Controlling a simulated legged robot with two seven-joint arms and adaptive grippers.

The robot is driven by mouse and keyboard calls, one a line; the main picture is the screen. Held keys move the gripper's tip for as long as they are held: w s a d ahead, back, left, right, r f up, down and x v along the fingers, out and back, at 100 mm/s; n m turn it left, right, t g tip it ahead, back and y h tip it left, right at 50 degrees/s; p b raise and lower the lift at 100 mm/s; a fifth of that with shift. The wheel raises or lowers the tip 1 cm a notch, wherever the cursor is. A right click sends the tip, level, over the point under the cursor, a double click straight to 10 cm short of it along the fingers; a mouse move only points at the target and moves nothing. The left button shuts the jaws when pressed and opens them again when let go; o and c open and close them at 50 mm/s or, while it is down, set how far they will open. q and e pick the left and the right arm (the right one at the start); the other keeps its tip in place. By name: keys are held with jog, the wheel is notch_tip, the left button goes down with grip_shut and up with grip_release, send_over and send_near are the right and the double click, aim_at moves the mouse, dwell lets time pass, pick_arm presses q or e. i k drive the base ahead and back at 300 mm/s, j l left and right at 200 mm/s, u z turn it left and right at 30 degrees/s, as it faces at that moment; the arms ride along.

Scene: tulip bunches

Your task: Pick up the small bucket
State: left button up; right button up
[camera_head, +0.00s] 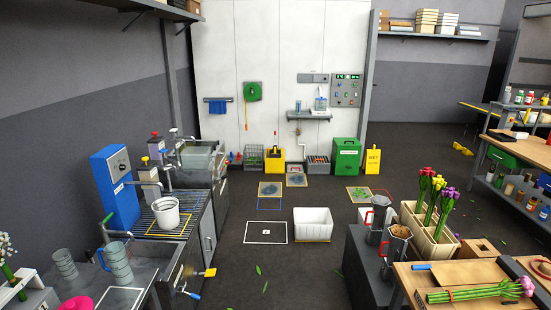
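A small white bucket (165,213) stands upright on the dark slatted drainboard (188,231) at the left. It is inside a yellow outline on the slats, below a tap. Its rim is open at the top, and I cannot make out a handle. Neither of my grippers is in view, and nothing is touching the bucket.
A blue dispenser (114,187) stands left of the bucket. Grey jugs (117,260) stand nearer. A white crate (313,225) sits on the floor at centre. A dark counter (358,262) with tall cans is at right. The floor between is mostly clear, with some leaves.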

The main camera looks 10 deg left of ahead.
aim_at(166, 209)
jog(key=i+u, duration=0.15)
jog(key=i, duration=0.35)
jog(key=i+u, duration=0.15)
jog(key=i, duration=0.35)
jog(key=i+l+u, duration=0.15)
jog(key=i, duration=0.35)
jog(key=i+l+u, duration=0.15)
jog(key=i, duration=0.35)
